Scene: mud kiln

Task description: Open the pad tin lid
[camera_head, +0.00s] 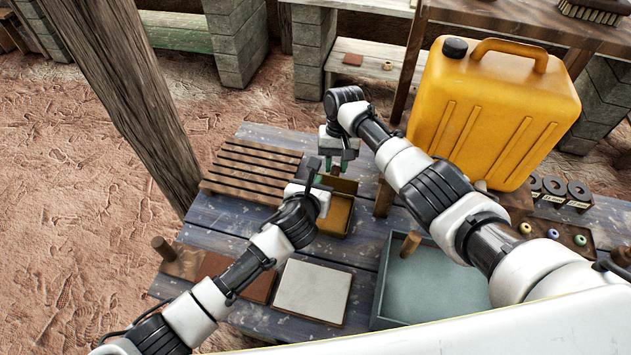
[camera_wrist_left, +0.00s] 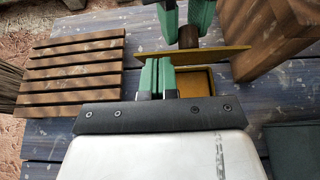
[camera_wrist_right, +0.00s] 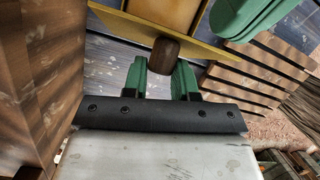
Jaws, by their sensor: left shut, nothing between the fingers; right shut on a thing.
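The yellow pad tin (camera_head: 337,216) stands on the blue plank table, its inside partly visible. Its lid (camera_head: 345,186) is raised and tilted above the tin's far side; in the left wrist view the lid (camera_wrist_left: 215,54) shows nearly edge-on. My right gripper (camera_head: 338,165) is shut on the lid's brown knob (camera_wrist_right: 164,56), which also shows in the left wrist view (camera_wrist_left: 188,37). My left gripper (camera_head: 318,178) is shut and empty, close to the lid and the tin's near left side; its green fingertips (camera_wrist_left: 157,74) overlap the lid's edge in view. Whether they touch it I cannot tell.
A slatted wooden rack (camera_head: 252,171) lies left of the tin. A large yellow jerrycan (camera_head: 490,110) stands right, behind my right arm. A grey-blue tray (camera_head: 425,290), a pale slab (camera_head: 312,290) and a reddish-brown slab (camera_head: 250,283) are nearer. A wooden post (camera_head: 125,90) rises at left.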

